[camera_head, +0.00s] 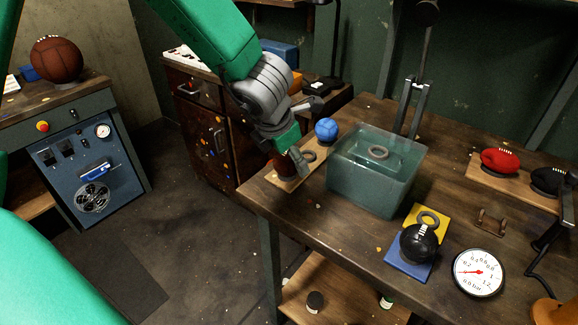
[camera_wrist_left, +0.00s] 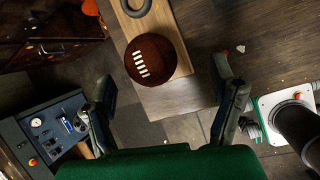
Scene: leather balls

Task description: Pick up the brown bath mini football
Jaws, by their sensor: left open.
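The brown mini football (camera_wrist_left: 150,65) has white laces and rests near the end of a wooden board (camera_wrist_left: 181,66) on the workbench. In the head view the ball (camera_head: 284,166) is mostly hidden behind my left gripper (camera_head: 297,155). My left gripper is open, with its fingers pointing down over the ball. In the left wrist view its two fingers (camera_wrist_left: 163,90) stand wide apart, and the ball lies between and beyond them, slightly left of centre. I see no contact between fingers and ball. My right gripper is not in view.
A blue ball (camera_head: 326,129) sits on the same board. A glass water tank (camera_head: 373,182) stands just right of it. Further right are a black ball (camera_head: 419,243), a gauge (camera_head: 479,272) and a red ball (camera_head: 500,160). A large brown basketball (camera_head: 56,60) sits on the left cabinet.

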